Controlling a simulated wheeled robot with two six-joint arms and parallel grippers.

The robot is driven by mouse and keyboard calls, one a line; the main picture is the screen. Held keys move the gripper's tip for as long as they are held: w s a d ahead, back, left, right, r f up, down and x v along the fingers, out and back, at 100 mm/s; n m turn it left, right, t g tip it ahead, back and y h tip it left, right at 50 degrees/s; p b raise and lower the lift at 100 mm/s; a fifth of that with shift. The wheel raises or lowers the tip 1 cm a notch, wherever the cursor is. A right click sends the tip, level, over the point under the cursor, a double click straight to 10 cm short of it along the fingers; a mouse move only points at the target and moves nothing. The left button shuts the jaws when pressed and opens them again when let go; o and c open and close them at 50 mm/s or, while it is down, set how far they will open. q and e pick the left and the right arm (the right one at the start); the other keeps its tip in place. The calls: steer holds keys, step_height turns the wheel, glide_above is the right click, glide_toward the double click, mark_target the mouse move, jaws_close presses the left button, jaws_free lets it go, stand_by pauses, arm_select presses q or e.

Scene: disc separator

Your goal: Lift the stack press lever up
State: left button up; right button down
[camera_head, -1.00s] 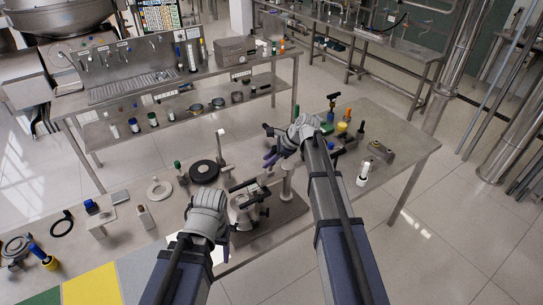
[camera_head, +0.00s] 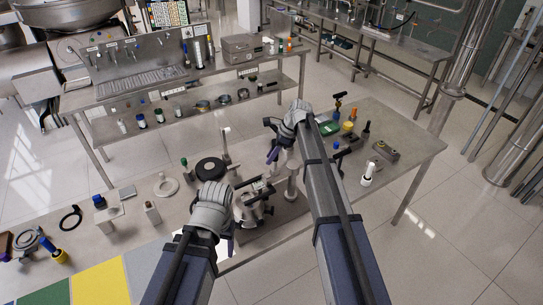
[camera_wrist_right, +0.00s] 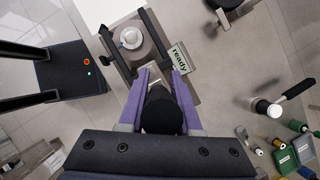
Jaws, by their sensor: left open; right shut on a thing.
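The stack press stands on the near table, with its post (camera_head: 291,182) and round metal parts in the head view. Its plate and a "ready" label (camera_wrist_right: 178,58) show in the right wrist view. My right gripper (camera_head: 275,152) is above the press. In the right wrist view its purple fingers (camera_wrist_right: 160,88) are shut on the black lever grip (camera_wrist_right: 162,115), one on each side. The lever's joint is hard to make out. My left gripper (camera_head: 231,243) is open at the left of the press; its fingers are mostly hidden behind my wrist.
A black disc (camera_head: 211,168) and a pale ring (camera_head: 167,187) lie left of the press. Bottles, a green box (camera_head: 328,128) and a grey control box (camera_head: 385,151) stand to the right. A steel bench (camera_head: 130,75) stands behind, across a floor gap.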

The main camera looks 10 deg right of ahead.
steer(key=c, duration=0.6)
jaws_free()
steer(key=shift+a, duration=0.1)
steer(key=p+v, duration=0.7)
steer(key=shift+d+r, duration=0.3)
